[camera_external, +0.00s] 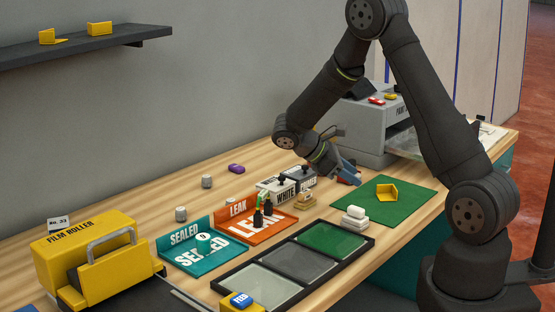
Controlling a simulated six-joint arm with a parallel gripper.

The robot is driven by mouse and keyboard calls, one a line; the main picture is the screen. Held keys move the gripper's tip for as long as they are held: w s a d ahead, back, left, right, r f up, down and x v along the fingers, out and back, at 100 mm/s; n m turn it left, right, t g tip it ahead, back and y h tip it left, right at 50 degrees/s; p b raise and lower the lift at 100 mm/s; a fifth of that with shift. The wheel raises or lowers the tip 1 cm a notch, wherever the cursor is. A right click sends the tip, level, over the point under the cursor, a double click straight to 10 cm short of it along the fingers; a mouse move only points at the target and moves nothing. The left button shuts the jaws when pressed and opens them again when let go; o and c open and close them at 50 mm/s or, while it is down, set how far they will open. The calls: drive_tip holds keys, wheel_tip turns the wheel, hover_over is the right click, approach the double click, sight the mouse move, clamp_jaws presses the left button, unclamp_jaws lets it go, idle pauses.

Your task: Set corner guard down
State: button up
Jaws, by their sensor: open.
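A yellow corner guard (387,193) rests on the green mat (412,206) at the right of the bench. Its two angled faces show, and nothing grips it. My gripper (347,177) is open, just left of the guard and near the mat's back left edge. A small gap shows between my gripper and the guard. The gripper points down and right, and its fingers are small in this view. Two more yellow corner guards, one at the left (47,37) and one further right (100,28), sit on the dark wall shelf (90,46).
White blocks (354,216) stand by the mat's left edge. A dark tray (300,264) with three panels lies in front. Teal SEALED (190,252) and orange LEAK (247,225) bins, a yellow film roller (90,262) and a grey machine (365,125) occupy the bench.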

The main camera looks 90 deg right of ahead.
drive_tip(key=w+n+g+h, duration=0.2)
drive_tip(key=w+n+h, duration=0.2)
drive_tip(key=w+n, duration=0.1)
approach(381, 187)
drive_tip(key=x, duration=0.3)
drive_tip(key=shift+s+r, duration=0.2)
drive_tip(key=shift+s, duration=0.05)
drive_tip(key=x, duration=0.5)
drive_tip(key=shift+s+d+f, duration=0.1)
drive_tip(key=shift+d+f, duration=0.05)
drive_tip(key=shift+f, duration=0.2)
clamp_jaws()
